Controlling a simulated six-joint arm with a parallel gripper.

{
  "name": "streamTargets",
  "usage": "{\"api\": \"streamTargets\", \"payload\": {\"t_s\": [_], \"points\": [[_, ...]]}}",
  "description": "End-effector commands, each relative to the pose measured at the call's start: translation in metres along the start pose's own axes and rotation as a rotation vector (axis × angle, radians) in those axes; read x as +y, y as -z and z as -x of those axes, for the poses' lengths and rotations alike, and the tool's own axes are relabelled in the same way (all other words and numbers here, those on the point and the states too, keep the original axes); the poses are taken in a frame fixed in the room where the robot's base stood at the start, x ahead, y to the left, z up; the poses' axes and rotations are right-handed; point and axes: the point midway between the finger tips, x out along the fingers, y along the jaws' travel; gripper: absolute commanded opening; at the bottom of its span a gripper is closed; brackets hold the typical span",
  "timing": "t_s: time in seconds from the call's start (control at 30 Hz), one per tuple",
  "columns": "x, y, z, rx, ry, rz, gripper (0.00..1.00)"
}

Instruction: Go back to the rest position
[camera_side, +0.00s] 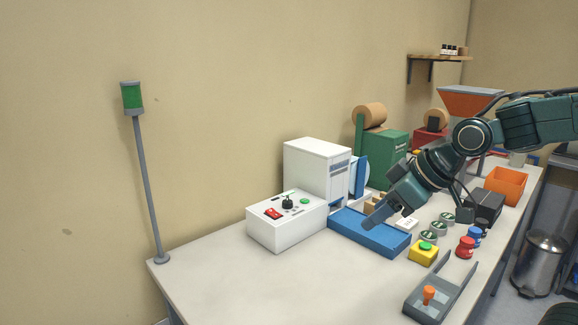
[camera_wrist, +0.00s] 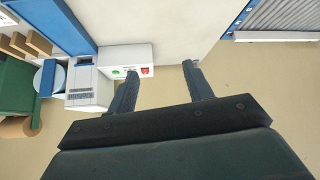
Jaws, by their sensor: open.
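My gripper (camera_side: 373,222) hangs above the blue tray (camera_side: 392,242) in the side view, tilted down to the left. In the wrist view my gripper (camera_wrist: 159,82) has its two fingers apart, with nothing between them. Beyond the fingers the wrist view shows the white control box (camera_wrist: 124,58) and bare floor or wall. Whether the fingers touch the tray cannot be told, but they appear above it.
The white control box (camera_side: 287,230) and white machine (camera_side: 316,168) stand left of the tray. The table's front left is clear.

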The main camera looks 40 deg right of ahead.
Motion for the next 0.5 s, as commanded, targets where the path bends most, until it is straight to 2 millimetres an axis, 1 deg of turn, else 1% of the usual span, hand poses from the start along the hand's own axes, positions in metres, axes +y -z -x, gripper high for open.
{"api": "streamTargets", "payload": {"t_s": [0.03,0.1,0.3,0.5], "points": [[-0.005,-0.008,0.011,-0.013,-0.009,-0.010,0.51],[-0.010,-0.021,0.022,-0.038,-0.021,-0.033,0.51],[-0.020,-0.060,0.054,-0.105,-0.057,-0.111,0.51],[-0.027,-0.091,0.075,-0.153,-0.081,-0.183,0.51]]}}
